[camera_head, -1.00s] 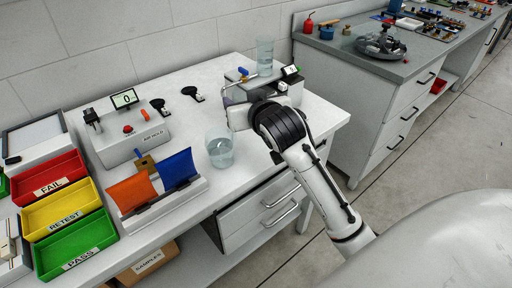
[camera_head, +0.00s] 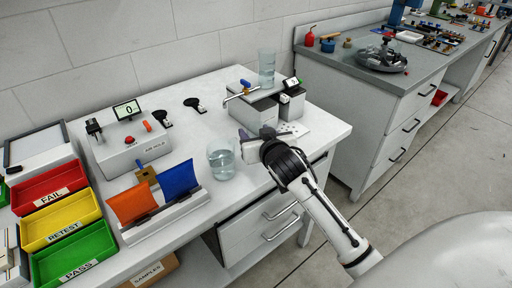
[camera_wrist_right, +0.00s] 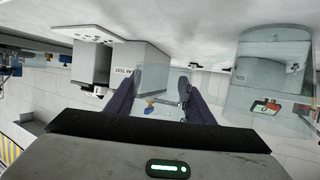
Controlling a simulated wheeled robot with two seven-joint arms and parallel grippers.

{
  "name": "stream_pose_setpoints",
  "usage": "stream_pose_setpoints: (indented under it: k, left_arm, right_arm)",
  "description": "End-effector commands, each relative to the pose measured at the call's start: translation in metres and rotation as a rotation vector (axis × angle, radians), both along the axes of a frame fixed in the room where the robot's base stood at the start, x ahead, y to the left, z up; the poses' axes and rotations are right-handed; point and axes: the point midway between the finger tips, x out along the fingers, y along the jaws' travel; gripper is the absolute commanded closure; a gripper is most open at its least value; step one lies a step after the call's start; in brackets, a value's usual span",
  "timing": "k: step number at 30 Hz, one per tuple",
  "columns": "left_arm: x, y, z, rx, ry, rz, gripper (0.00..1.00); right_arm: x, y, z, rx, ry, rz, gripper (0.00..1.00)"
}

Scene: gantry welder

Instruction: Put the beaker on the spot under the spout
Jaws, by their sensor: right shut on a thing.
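My right gripper (camera_head: 246,144) is low over the bench, in front of the spout unit (camera_head: 255,110). In the right wrist view its two dark fingers (camera_wrist_right: 155,95) are closed on a clear glass beaker (camera_wrist_right: 160,108), which shows faintly between them. In the head view this beaker is hard to make out beside the fingers. The spout (camera_head: 234,96), with a blue-handled tap, sticks out left from the unit, behind the gripper. The spot under it cannot be made out clearly. Another clear beaker (camera_head: 221,160) stands upright left of the gripper, and large in the wrist view (camera_wrist_right: 268,85). My left gripper is not in view.
A tall clear vessel (camera_head: 266,67) stands on the spout unit, beside a small display (camera_head: 291,83). An air-hold box (camera_head: 137,150), orange and blue panels (camera_head: 178,180) and coloured trays (camera_head: 62,222) fill the left. The bench's front right corner (camera_head: 330,128) is free.

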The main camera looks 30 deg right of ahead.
Motion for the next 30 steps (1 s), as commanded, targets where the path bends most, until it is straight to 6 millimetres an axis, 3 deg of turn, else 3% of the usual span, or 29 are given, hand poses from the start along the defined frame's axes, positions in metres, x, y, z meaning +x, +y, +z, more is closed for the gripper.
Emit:
stream_pose_setpoints:
  k: [4, 9, 23, 24, 26, 30]
  left_arm:
    - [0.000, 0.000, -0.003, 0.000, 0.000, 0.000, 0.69]
    - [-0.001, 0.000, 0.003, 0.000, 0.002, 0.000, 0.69]
    - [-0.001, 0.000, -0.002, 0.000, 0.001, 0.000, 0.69]
    - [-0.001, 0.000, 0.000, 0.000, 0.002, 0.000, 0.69]
    - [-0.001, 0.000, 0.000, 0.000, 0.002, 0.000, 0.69]
    - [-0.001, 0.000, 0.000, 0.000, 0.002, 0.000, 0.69]
  right_arm:
    - [-0.001, 0.001, -0.025, 0.000, 0.004, 0.000, 0.74]
    - [0.000, 0.000, -0.042, 0.001, 0.002, 0.000, 0.74]
    - [0.000, 0.000, -0.050, 0.000, 0.001, 0.000, 0.74]
    - [0.000, 0.000, -0.048, -0.001, 0.000, 0.000, 0.45]
    - [0.000, 0.000, -0.048, -0.001, 0.001, 0.000, 0.35]
    - [0.000, 0.000, -0.048, -0.001, 0.001, 0.000, 0.33]
